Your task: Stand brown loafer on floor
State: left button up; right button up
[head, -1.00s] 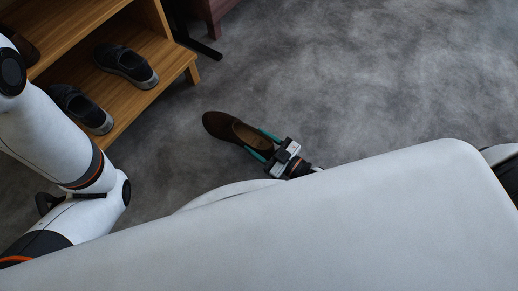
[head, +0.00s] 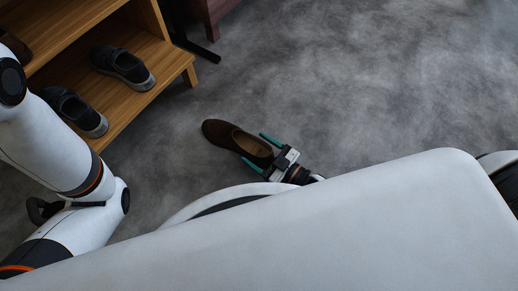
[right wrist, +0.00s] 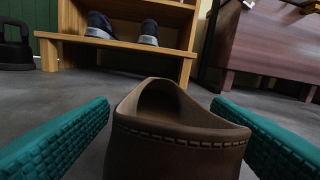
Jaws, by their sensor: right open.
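The brown loafer (head: 226,133) stands upright on the grey floor, sole down, its toe toward the left in the head view. In the right wrist view the loafer's heel (right wrist: 178,145) faces the camera, between the two teal fingers. My right gripper (head: 260,153) is open around the heel end. A gap shows between each finger and the loafer's sides in the right wrist view. My left arm (head: 62,150) is at the left of the head view; its gripper is not seen.
A wooden shoe rack (head: 176,68) stands at the upper left with a pair of dark sneakers (head: 123,66) on its lower shelf. A dark red cabinet (right wrist: 262,45) shows at the right in the wrist view. A black kettlebell-like object (right wrist: 14,45) is at the left. Floor to the right is clear.

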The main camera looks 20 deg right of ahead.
jog(key=shift+s+d+r, duration=0.15)
jog(key=shift+s, duration=0.1)
jog(key=p+v, duration=0.5)
jog(key=v, duration=0.5)
jog(key=shift+s+d+r, duration=0.1)
jog(key=shift+s+d, duration=0.1)
jog(key=shift+s, duration=0.05)
jog(key=shift+s+d, duration=0.25)
jog(key=shift+s, duration=0.1)
